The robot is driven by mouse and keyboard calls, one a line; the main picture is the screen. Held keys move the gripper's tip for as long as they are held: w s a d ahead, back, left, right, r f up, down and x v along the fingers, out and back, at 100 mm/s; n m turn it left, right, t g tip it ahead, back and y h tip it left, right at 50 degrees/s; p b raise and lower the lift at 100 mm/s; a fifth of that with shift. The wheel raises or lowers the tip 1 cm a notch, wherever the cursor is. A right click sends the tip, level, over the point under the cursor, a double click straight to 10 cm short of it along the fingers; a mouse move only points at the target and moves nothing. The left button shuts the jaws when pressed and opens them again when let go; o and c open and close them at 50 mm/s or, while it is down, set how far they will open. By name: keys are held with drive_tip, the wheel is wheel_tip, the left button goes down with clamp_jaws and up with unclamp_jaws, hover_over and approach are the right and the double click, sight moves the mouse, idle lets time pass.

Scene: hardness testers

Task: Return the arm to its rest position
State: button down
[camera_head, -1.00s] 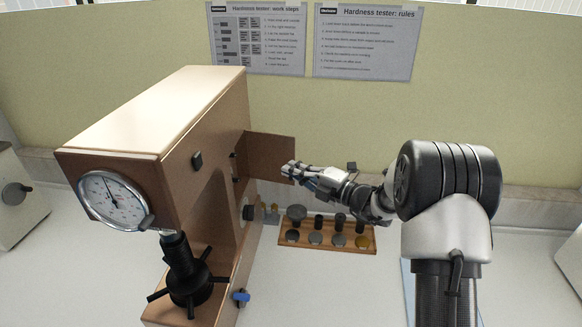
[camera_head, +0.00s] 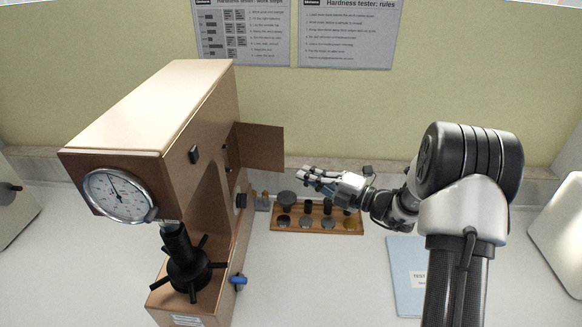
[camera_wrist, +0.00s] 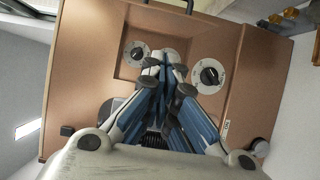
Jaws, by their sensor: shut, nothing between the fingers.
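My gripper (camera_head: 312,174) is shut and empty. In the head view it is to the right of the hardness tester (camera_head: 185,135), in the air apart from its open brown side door (camera_head: 259,147). My arm bends in from the right. In the wrist view my gripper (camera_wrist: 166,70) points at the tester's brown side (camera_wrist: 85,60), where a recess and two round dials (camera_wrist: 208,75) show. My fingers partly hide the recess.
A blue folder (camera_head: 407,275) lies at the right by my arm. Pale machines stand at both edges. The front middle of the bench is clear.

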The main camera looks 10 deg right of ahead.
drive_tip(key=s+a+r+n+g+h, duration=0.1)
drive_tip(key=s+a+r+n+g, duration=0.15)
drive_tip(key=s+n, duration=0.45)
drive_tip(key=s+a+r+n+g+h, duration=0.1)
drive_tip(key=s+a+r+n+g, duration=0.1)
drive_tip(key=s+a+n+g, duration=0.35)
drive_tip(key=s+a+r+n+g+h, duration=0.1)
drive_tip(key=s+a+r+n+g, duration=0.1)
drive_tip(key=s+n, duration=0.65)
drive_tip(key=s+d+n+t+h, duration=0.1)
drive_tip(key=s+d+n+h, duration=0.4)
drive_tip(key=s+n, duration=0.3)
drive_tip(key=s+d+n+t+h+b, duration=0.1)
drive_tip(key=s+d+n+h, duration=0.5)
drive_tip(key=n, duration=0.8)
drive_tip(key=s+t, duration=0.1)
drive_tip(key=s, duration=0.1)
drive_tip(key=shift+s+d+f+n, duration=0.25)
drive_tip(key=shift+s+d+n, duration=0.05)
drive_tip(key=shift+d+n, duration=0.1)
drive_tip(key=c, duration=2.3)
unclamp_jaws()
